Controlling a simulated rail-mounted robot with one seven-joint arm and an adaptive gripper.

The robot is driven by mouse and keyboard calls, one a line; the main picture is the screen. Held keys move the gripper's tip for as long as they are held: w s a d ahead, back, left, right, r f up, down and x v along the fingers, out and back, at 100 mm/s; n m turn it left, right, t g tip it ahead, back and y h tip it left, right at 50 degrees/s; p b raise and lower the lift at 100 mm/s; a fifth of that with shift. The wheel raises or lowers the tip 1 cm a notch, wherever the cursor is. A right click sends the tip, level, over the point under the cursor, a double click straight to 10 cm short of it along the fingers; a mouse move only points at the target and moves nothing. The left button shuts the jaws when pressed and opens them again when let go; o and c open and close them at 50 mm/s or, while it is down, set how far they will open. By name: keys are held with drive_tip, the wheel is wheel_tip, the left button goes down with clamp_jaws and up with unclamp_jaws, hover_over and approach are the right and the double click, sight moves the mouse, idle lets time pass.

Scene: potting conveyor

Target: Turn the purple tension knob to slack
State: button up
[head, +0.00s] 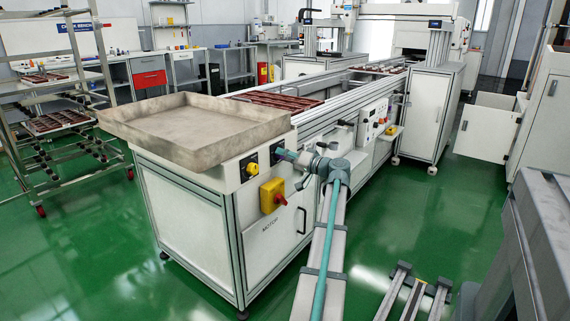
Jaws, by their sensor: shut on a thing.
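My gripper (281,153) is at the end panel of the conveyor (238,168), at the end of my arm coming up from the lower middle. Its fingers are shut at a dark plate on the panel, around the purple tension knob. The knob is almost wholly hidden by the fingers, so its turn angle and any slack marking cannot be read. To the left on the same panel is a yellow-and-black switch (251,169).
A yellow box with a red button (273,195) sits just below my gripper. A large empty tray (194,125) overhangs the conveyor's near end. A control panel (375,119) is farther along the side.

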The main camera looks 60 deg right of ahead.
drive_tip(key=shift+f+n+b, duration=0.1)
drive_tip(key=shift+n+b, duration=2.85)
drive_tip(key=shift+n, duration=0.55)
drive_tip(key=o, duration=1.1)
drive_tip(key=shift+o, duration=0.2)
drive_tip(key=shift+s, duration=0.15)
drive_tip(key=s+a, duration=0.1)
drive_tip(key=s, duration=1)
drive_tip(key=shift+s, duration=0.4)
drive_tip(key=shift+a, duration=0.1)
